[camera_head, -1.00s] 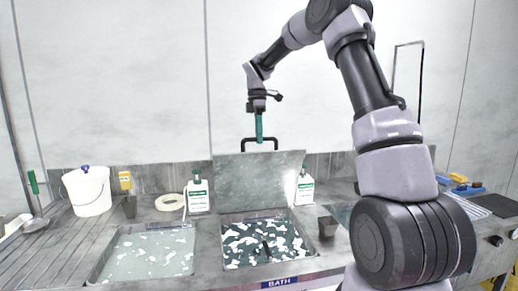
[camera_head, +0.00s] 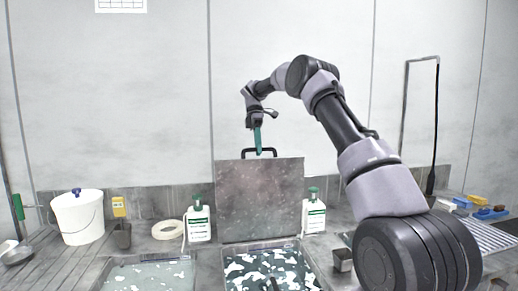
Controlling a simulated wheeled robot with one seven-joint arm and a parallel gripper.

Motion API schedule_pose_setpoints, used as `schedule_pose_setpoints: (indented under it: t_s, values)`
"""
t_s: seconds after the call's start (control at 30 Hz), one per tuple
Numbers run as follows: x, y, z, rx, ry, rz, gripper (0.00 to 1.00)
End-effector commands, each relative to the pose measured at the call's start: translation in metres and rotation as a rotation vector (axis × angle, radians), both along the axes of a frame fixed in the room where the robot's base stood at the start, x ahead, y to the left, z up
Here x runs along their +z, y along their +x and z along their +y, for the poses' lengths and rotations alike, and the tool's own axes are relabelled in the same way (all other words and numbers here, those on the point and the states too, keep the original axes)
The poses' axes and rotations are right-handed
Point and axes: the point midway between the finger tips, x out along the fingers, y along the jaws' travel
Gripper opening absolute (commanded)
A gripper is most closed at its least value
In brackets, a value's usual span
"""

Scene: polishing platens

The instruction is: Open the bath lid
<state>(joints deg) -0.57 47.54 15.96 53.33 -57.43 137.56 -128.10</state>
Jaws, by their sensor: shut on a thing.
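The bath lid (camera_head: 258,200) is a grey metal plate with a black handle (camera_head: 246,154) on its top edge. It stands nearly upright at the back of the bath (camera_head: 268,269), whose dark liquid with white patches is uncovered. My gripper (camera_head: 258,146) comes from above with its teal fingers shut at the handle. The fingertips partly hide the middle of the handle.
A second basin (camera_head: 150,275) with pale liquid lies to the left. White bottles (camera_head: 199,222) and (camera_head: 314,214) flank the lid. A small dark cup (camera_head: 342,260) stands right.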

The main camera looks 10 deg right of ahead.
Motion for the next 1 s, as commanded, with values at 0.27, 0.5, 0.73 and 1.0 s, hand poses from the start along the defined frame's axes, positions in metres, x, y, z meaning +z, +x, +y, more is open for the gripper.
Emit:
schedule_pose_setpoints:
  t_s: [0.27, 0.5, 0.73, 1.0]
  values:
    - [0.001, 0.004, -0.002, 0.003, -0.002, -0.014, 0.0]
    - [0.001, 0.003, -0.002, 0.003, -0.001, -0.013, 0.49]
    - [0.002, 0.002, -0.001, 0.002, 0.0, -0.01, 0.49]
    - [0.004, -0.017, -0.002, 0.002, 0.0, -0.008, 0.49]
